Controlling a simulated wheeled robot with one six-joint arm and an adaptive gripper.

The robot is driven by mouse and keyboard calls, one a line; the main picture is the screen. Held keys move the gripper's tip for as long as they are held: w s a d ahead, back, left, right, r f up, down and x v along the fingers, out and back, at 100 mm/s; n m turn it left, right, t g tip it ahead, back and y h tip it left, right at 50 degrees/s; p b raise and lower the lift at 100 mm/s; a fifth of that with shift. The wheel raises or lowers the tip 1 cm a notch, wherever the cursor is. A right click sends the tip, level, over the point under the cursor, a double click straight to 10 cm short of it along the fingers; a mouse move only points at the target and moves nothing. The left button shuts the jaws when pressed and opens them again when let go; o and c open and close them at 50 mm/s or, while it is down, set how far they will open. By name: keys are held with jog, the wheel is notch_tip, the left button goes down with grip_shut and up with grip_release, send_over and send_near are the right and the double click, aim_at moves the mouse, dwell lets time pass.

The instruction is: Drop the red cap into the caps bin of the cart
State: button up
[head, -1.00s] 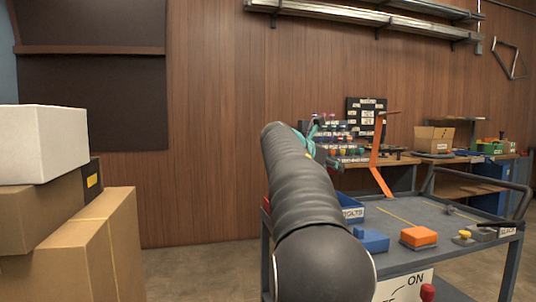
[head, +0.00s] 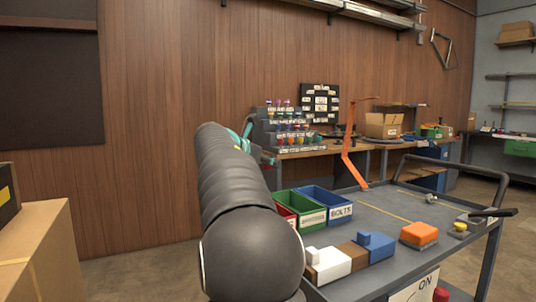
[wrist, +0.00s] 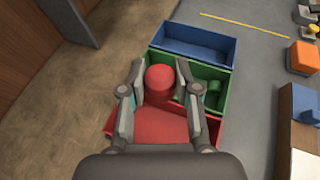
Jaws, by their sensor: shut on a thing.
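In the wrist view the red cap (wrist: 160,84) sits between the two fingers of my gripper (wrist: 161,76), which are shut on it. The cap is seen above the bins at the cart's left end. It overlaps the left part of the green bin (wrist: 223,86), and the red bin (wrist: 165,125) lies just below it in the picture. In the head view the red bin (head: 287,214) is largely hidden behind my arm, and I cannot read a caps label. My gripper is mostly hidden behind the arm there.
A blue bin (head: 326,201) labelled BOLTS stands beside the green bin (head: 303,207). White and blue blocks, an orange block (head: 419,235) and small parts lie on the cart top (head: 385,215). An orange bent post (head: 348,150) rises behind. Bare floor lies left of the cart.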

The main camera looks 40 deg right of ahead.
jog(key=shift+f, duration=1.35)
jog(key=o, duration=0.9)
jog(key=shift+o, duration=0.2)
jog(key=v, duration=1.2)
